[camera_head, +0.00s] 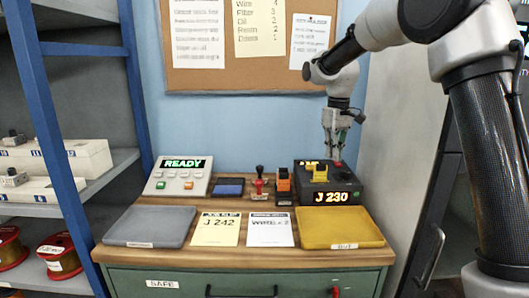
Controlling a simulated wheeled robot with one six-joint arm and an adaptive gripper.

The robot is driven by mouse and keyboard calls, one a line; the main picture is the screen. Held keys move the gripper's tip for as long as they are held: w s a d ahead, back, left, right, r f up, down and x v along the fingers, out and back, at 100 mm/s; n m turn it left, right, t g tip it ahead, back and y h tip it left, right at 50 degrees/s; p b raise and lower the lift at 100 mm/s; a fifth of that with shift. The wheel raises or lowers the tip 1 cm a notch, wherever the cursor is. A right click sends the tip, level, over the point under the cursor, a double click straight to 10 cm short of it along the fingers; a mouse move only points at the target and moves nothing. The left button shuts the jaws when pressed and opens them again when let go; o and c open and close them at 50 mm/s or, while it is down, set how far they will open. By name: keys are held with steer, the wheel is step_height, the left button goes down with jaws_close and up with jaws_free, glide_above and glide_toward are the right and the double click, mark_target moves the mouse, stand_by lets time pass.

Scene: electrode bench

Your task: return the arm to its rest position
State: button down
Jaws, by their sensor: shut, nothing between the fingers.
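My gripper (335,146) hangs at the end of my arm, pointing down, above the back right of the bench. It is shut and holds nothing. Its fingertips are over the dark box (330,186) with a yellow part on top and a lit display reading "J 230". I cannot tell whether the tips touch the box's back edge. My arm reaches in from the right side of the picture.
On the wooden bench (190,202) are a grey tray (150,226), a yellow tray (341,228), two paper slips, a stamp (260,181), an orange-and-black device (283,186) and a "READY" panel (179,176). Shelves (60,110) stand left; a pinboard (240,75) hangs behind.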

steer(key=s+d+r+m+t, duration=0.15)
steer(key=s+d+r, duration=0.3)
steer(key=s, duration=0.45)
steer(key=s+d+r+m+t, duration=0.1)
steer(key=s+d+r+m, duration=0.15)
steer(key=s+d, duration=0.5)
steer(key=s+d+f+m+t, duration=0.1)
steer(key=s+f, duration=0.1)
steer(key=s, duration=0.7)
steer(key=s+d+f+m+t, duration=0.1)
steer(key=s+d+f, duration=0.1)
steer(key=s, duration=0.7)
steer(key=shift+s, duration=0.25)
